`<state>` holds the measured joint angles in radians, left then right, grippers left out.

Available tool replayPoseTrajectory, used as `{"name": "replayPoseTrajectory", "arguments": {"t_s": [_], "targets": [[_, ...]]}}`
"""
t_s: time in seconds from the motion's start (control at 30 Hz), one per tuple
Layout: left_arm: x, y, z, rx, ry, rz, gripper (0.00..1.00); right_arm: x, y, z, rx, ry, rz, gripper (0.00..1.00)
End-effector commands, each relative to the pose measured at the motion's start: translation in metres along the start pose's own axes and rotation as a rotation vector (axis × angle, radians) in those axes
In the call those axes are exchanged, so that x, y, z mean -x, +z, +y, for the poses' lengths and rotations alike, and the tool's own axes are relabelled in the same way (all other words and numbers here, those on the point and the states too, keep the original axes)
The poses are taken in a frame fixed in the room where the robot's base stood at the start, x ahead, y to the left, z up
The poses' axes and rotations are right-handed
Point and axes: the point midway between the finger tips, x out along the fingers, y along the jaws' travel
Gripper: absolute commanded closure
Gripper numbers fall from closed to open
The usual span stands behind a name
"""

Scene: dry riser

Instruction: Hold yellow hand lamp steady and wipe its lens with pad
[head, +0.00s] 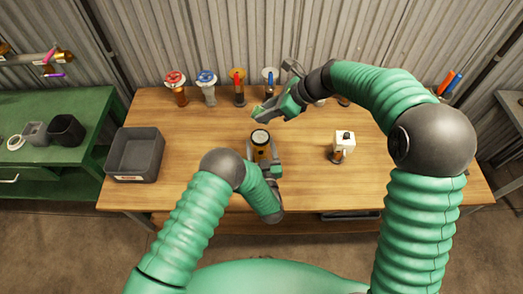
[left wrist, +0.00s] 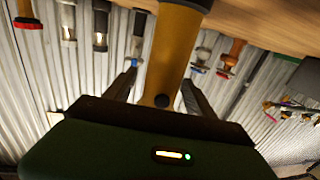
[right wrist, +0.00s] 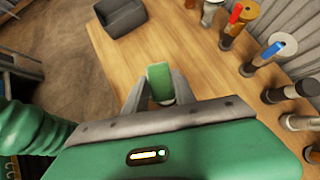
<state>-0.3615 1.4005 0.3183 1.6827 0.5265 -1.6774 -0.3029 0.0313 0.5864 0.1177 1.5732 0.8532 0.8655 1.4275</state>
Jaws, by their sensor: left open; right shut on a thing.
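The yellow hand lamp (head: 261,148) stands upright on the wooden table with its pale round lens facing up. My left gripper (head: 262,160) is open, with its fingers on either side of the lamp. In the left wrist view the yellow lamp body (left wrist: 174,50) runs between the two fingers (left wrist: 160,85); contact is unclear. My right gripper (head: 272,112) is shut on the green pad (right wrist: 159,78), whose face shows between its fingertips in the right wrist view. The right gripper is above and just behind the lamp, apart from the lens.
A dark grey bin (head: 117,167) sits at the table's left end. Several valves, including a red-wheeled one (head: 176,85), line the back by the corrugated wall. A white block-like item (head: 344,142) stands right of the lamp. A green bench (head: 40,168) is at left.

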Motion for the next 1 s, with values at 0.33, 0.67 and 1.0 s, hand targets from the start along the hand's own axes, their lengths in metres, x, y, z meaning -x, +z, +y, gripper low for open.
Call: {"name": "replayPoseTrajectory", "arguments": {"t_s": [0.33, 0.67, 1.0], "targets": [[0.0, 0.0, 0.0, 0.0, 0.0, 0.0, 0.64, 0.0, 0.0, 0.0, 0.0, 0.0, 0.0, 1.0], [0.001, 0.0, 0.0, 0.0, 0.0, 0.0, 1.0, 0.0, 0.0, 0.0, 0.0, 0.0, 0.0, 1.0], [0.001, 0.0, 0.0, 0.0, 0.0, 0.0, 1.0, -0.012, 0.005, 0.007, 0.015, 0.034, 0.17, 1.0]]}}
